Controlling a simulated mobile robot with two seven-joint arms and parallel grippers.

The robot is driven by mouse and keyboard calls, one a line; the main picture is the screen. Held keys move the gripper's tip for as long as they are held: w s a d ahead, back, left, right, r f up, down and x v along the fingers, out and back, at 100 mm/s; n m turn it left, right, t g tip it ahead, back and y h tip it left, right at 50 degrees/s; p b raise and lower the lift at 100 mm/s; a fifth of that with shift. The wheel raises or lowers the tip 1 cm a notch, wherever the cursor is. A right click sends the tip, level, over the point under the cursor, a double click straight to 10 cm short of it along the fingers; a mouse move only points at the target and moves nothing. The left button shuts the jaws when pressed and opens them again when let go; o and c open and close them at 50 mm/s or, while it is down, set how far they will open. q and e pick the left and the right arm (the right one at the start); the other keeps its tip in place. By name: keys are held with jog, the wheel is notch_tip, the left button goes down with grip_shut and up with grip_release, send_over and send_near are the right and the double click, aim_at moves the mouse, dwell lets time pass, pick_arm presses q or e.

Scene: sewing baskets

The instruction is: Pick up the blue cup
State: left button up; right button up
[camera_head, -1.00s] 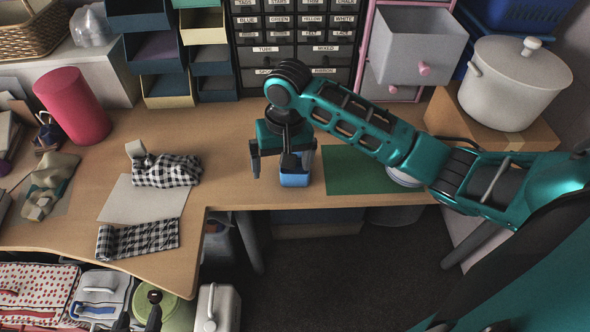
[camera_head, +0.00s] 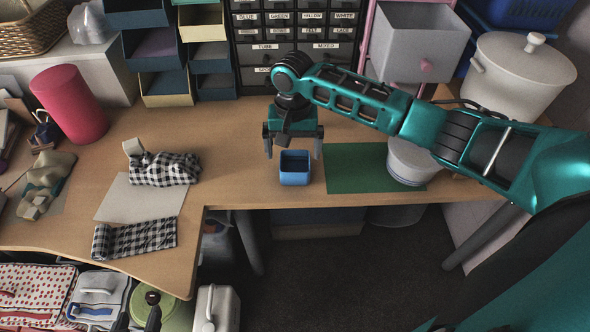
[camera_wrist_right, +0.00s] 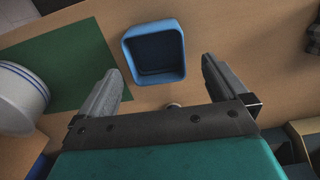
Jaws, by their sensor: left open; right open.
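The blue cup (camera_head: 295,179) is a small, squarish, open-topped container standing upright on the wooden table near its front edge. It looks empty in the right wrist view (camera_wrist_right: 154,50). My right gripper (camera_head: 293,148) is open just behind the cup, its fingers apart to either side. In the right wrist view the cup lies beyond the fingertips, between their lines, and no contact shows.
A green mat (camera_head: 352,172) lies right of the cup, with a white round container (camera_head: 412,160) on its right end. Checked cloths (camera_head: 137,238) and a red cylinder (camera_head: 70,107) are to the left. Drawers (camera_head: 295,30) stand behind. Table left of the cup is clear.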

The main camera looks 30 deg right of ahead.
aim_at(295, 170)
jog(key=f, duration=0.3)
jog(key=f+b, duration=0.1)
jog(key=f, duration=0.1)
jog(key=shift+d, duration=0.3)
jog(key=shift+c, duration=0.4)
jog(key=c, duration=0.9)
jog(key=shift+r, duration=0.15)
